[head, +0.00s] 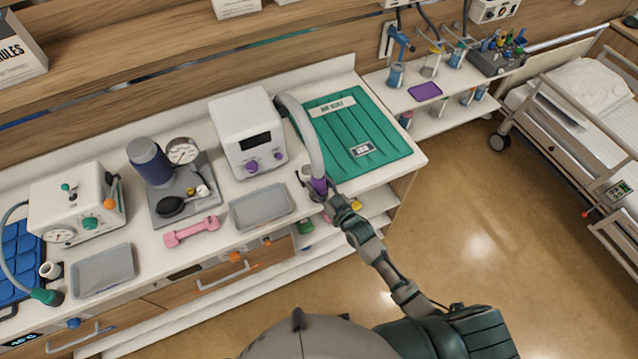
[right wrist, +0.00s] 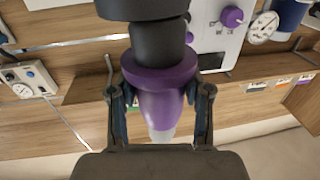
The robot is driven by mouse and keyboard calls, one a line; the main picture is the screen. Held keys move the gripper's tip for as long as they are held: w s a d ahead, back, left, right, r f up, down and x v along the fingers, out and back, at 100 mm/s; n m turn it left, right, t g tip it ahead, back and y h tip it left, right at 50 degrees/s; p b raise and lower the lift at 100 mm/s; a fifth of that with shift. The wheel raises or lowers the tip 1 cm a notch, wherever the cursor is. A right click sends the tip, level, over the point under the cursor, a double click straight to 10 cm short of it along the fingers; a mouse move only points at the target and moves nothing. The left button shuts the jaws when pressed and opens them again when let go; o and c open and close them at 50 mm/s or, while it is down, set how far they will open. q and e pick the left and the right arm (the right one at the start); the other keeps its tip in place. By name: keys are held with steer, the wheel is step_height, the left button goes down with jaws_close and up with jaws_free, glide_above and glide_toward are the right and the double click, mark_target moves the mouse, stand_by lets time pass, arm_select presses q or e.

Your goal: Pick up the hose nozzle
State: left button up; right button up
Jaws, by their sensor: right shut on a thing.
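The purple hose nozzle (head: 319,187) is at the end of a grey hose (head: 303,130) that runs from the white machine (head: 246,130). My right gripper (head: 331,193) is at the nozzle near the counter's front edge. In the right wrist view the nozzle (right wrist: 160,78) sits between the two fingers of the right gripper (right wrist: 160,98), with its pale tip pointing down in the picture. The fingers are shut on it. My left gripper is not in view.
A small white holder (head: 305,172) stands beside the nozzle. A green mat (head: 385,150) lies to the right. A grey tray (head: 262,207) and a pink dumbbell (head: 192,232) lie to the left. Another hose with a green nozzle (head: 46,296) is at far left.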

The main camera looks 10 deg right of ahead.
steer(key=s+a+r+b, duration=0.1)
steer(key=s+a, duration=0.2)
steer(key=s, duration=1.1)
steer(key=shift+r, duration=0.2)
steer(key=shift+w, duration=0.1)
